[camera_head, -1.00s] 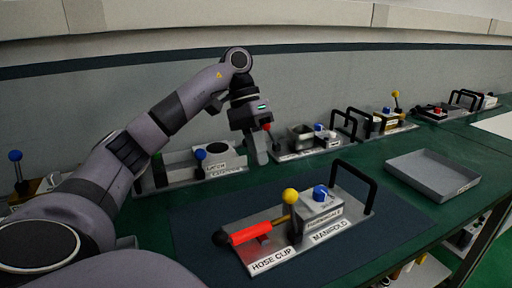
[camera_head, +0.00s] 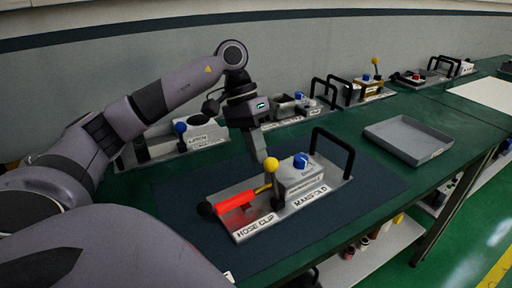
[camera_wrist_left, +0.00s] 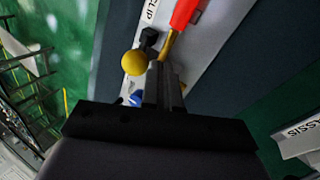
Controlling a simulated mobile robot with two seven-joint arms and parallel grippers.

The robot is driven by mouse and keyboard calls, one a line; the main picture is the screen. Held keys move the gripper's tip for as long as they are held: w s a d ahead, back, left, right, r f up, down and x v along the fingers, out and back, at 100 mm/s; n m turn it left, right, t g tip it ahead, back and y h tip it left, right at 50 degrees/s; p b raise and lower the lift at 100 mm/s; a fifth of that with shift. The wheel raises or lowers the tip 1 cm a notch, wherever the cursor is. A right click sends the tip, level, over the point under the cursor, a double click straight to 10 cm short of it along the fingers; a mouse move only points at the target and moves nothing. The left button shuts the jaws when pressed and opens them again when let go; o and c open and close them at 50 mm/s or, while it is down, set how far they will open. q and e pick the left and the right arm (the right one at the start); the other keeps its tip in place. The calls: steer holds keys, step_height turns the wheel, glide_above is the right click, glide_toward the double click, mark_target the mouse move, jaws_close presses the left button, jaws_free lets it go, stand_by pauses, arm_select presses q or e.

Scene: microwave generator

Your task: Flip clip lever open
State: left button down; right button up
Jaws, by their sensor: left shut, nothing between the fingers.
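The hose clip unit carries a red hose (camera_head: 237,201) with a black end and a brass pipe running to the grey manifold block (camera_head: 300,178). The clip lever stands up beside the pipe, with a yellow ball knob (camera_head: 271,164) on a dark stem. My left gripper (camera_head: 262,156) points down, shut and empty, just behind the knob. In the left wrist view the shut fingers (camera_wrist_left: 163,70) are close beside the yellow knob (camera_wrist_left: 134,62) and over the brass pipe (camera_wrist_left: 171,44). I cannot tell whether they touch the knob. My right gripper is not in view.
A blue knob (camera_head: 300,160) tops the manifold, and a black handle (camera_head: 334,152) rises at its right. A grey tray (camera_head: 408,140) lies to the right. Several other fixtures line the back of the green table. The dark mat (camera_head: 345,215) is bare at right.

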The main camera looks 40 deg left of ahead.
arm_select(q)
steer(key=shift+r, duration=0.1)
steer(key=shift+d+r+y, duration=0.2)
steer(key=shift+d+y, duration=0.15)
steer(key=shift+y, duration=0.05)
steer(key=shift+d, duration=0.1)
steer(key=shift+s+d+r+y, duration=0.2)
steer(key=shift+d+r+y, duration=0.15)
steer(key=shift+d, duration=0.45)
steer(key=shift+s+d+r+b, duration=0.1)
steer(key=shift+s+d+b, duration=0.1)
steer(key=shift+d+b, duration=0.55)
steer(key=shift+s+d+r+b, duration=0.15)
steer(key=shift+s+d+b, duration=0.1)
steer(key=shift+d, duration=0.95)
steer(key=shift+s+d+r+b, duration=0.15)
steer(key=shift+d+b, duration=0.3)
steer(key=shift+d, duration=0.5)
steer(key=shift+s, duration=0.1)
